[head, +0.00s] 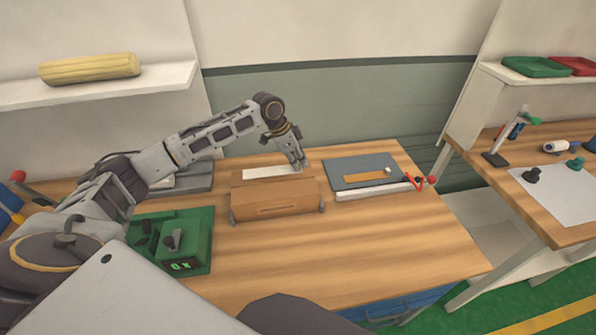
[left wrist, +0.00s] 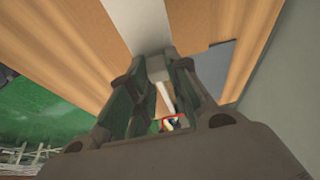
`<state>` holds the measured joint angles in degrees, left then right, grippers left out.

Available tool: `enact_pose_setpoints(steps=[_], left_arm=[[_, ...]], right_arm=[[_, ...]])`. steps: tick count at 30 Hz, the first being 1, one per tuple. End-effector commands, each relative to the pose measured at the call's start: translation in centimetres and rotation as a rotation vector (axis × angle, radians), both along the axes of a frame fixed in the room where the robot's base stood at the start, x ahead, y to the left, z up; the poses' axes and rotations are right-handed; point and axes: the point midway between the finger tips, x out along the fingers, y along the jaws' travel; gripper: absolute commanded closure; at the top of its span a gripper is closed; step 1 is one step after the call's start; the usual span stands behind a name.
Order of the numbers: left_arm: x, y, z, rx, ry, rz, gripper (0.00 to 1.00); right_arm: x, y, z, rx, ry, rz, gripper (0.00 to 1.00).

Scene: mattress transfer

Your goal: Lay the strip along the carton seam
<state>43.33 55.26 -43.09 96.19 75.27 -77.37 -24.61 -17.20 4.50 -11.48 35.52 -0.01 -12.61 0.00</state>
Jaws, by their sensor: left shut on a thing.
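The brown carton (head: 272,203) sits upright on the wooden table. The pale strip (head: 268,172) lies along the middle of its top, roughly left to right. My left gripper (head: 299,166) is above the right end of the carton top, with its fingers pointing down at the strip's right end. In the left wrist view my left gripper (left wrist: 158,72) is shut on the end of the strip (left wrist: 138,22), which runs away over the carton top (left wrist: 190,12). The seam is hidden under the strip. My right gripper is not in view.
A blue-grey board with an orange piece (head: 365,177) lies right of the carton on a white base. A green fixture (head: 195,255) stands to the left. The table front (head: 370,250) is clear. A second table (head: 575,235) is at the right.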

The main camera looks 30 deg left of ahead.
Motion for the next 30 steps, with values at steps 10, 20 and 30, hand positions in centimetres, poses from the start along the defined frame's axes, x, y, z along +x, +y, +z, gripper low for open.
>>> enact_pose_setpoints(steps=[10, 20, 30], left_arm=[[0.0, 0.0, -0.3, -0.001, 0.001, 0.0, 0.92], [0.0, 0.0, -3.9, 0.0, 0.001, 0.0, 0.92], [0.0, 0.0, -5.0, 0.0, 0.0, -0.001, 0.92]], right_arm=[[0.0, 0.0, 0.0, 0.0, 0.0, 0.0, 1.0], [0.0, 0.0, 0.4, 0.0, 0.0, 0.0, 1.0], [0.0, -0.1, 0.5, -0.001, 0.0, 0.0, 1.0]])
